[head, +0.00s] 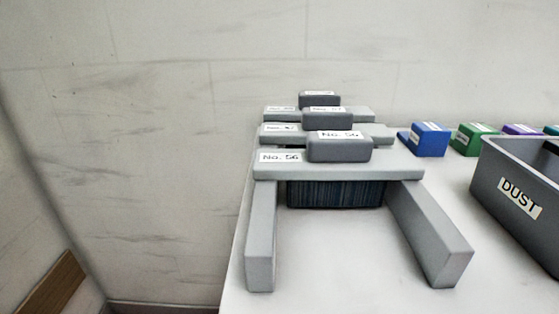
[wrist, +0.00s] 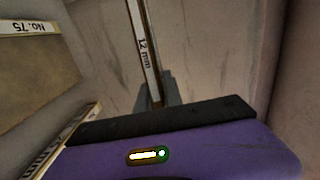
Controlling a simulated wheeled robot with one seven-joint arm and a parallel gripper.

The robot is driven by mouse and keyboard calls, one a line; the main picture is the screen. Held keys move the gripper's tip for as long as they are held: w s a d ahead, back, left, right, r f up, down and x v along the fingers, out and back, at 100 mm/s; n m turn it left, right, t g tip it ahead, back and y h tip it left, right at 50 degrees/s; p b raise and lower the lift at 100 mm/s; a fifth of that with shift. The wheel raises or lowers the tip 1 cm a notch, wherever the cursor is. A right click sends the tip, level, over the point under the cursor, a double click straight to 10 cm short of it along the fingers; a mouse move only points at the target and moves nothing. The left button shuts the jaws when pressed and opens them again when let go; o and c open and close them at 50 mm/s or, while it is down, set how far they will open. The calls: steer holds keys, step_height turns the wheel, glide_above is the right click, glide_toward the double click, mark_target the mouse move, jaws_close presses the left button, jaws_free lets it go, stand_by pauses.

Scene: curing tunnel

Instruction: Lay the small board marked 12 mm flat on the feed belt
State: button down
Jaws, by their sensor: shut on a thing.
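The board marked 12 mm (wrist: 146,50) shows edge-on in the wrist view, a thin strip with its label along the edge, running from the top edge down to my gripper. My gripper (wrist: 158,92) is shut on it; its purple body with a black strip fills the bottom of that view. The board's faces are barely visible. The head view shows neither my gripper nor this board. I cannot make out the feed belt for certain in either view. The head view shows a grey gate (head: 338,165) labelled No. 56, with dark hanging strips under its crossbar.
More grey gates stand in a row behind the first. Blue (head: 430,140) and green (head: 474,139) blocks and a grey DUST bin (head: 490,180) are at right. A brown board (head: 50,290) is at lower left.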

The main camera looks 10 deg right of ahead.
steer(key=a+n+y, duration=0.1)
steer(key=a, duration=0.2)
steer(key=a+y, duration=0.1)
steer(key=a, duration=0.2)
steer(key=a+r+n+y, duration=0.1)
steer(key=a+y, duration=0.1)
steer(key=a, duration=0.1)
steer(key=shift+w+n, duration=0.2)
steer(key=shift+n, duration=0.1)
steer(key=shift+d+r+p, duration=0.25)
steer(key=shift+r+p, duration=0.25)
steer(key=shift+p, duration=0.35)
step_height(320, 180, up, 20)
steer(key=s+p, duration=0.2)
steer(key=p, duration=2.7)
steer(key=shift+d+p, duration=0.15)
steer(key=shift+p, duration=0.2)
steer(key=shift+s, duration=0.1)
